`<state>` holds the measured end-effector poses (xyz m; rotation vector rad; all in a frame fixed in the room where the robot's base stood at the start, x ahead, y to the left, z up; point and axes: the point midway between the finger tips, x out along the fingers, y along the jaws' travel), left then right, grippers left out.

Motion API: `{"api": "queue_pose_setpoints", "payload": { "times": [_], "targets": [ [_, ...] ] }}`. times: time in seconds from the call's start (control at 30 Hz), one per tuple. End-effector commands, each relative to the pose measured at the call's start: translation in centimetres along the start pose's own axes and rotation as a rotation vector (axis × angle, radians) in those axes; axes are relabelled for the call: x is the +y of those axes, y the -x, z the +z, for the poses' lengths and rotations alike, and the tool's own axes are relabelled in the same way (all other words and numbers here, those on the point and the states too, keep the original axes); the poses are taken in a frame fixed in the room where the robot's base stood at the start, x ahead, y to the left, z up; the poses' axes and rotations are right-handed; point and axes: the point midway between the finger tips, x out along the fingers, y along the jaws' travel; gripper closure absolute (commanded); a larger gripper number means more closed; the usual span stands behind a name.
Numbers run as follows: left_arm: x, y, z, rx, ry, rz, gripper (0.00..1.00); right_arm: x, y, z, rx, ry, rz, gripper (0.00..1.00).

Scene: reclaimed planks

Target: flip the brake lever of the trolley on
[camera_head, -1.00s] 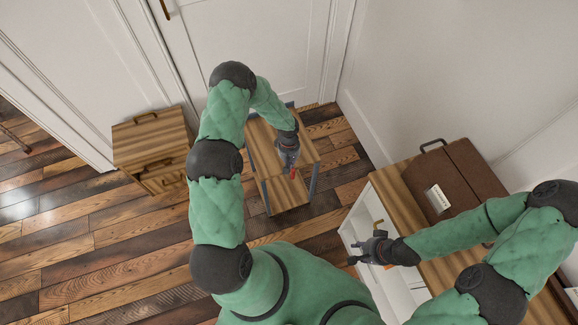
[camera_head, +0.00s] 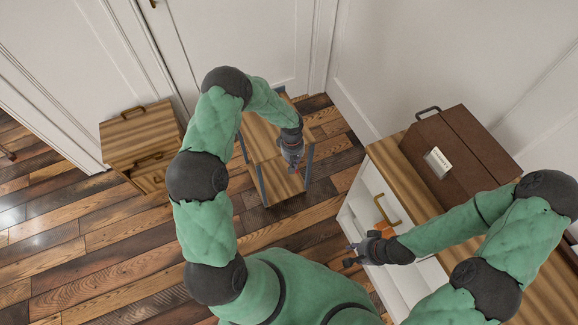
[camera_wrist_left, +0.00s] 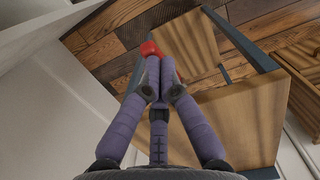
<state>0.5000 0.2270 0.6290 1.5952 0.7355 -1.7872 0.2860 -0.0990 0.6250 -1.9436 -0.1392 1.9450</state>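The trolley (camera_head: 262,138) has wooden boards and blue-grey posts and stands ahead of me by the door. Its boards fill much of the left wrist view (camera_wrist_left: 240,115). A red knob (camera_wrist_left: 150,48), apparently the brake lever's end, shows just beyond my left fingertips. My left gripper (camera_wrist_left: 158,82) has its purple fingers drawn together, tips at or touching the knob; I cannot tell whether they grip it. In the head view the left gripper (camera_head: 292,158) hangs over the trolley and mostly hides the lever. My right gripper (camera_head: 352,255) is open and empty beside the white cabinet.
A small wooden drawer unit (camera_head: 141,142) stands left of the trolley. On the right, a wood-topped white cabinet (camera_head: 388,165) carries a brown case (camera_head: 470,150) with a label. Plank floor (camera_head: 100,225) is free at the left.

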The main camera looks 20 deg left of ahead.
Motion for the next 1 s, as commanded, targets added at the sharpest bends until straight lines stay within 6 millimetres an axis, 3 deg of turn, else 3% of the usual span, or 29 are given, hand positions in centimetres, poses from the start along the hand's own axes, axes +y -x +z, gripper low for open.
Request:
{"api": "queue_pose_setpoints", "payload": {
  "times": [0.1,0.33,1.0],
  "targets": [
    [0.5,-1.0,0.2,0.001,-0.002,0.001,1.00,0.5,-1.3,-0.1,0.000,0.000,0.000,0.66],
    [0.4,-0.5,0.1,0.001,0.000,0.001,1.00,0.3,-0.8,-0.1,0.002,0.000,0.000,0.66],
    [0.4,-1.1,-1.4,0.001,0.000,0.000,1.00,0.6,-1.7,-0.1,0.001,0.000,0.000,0.66]
  ]
}}
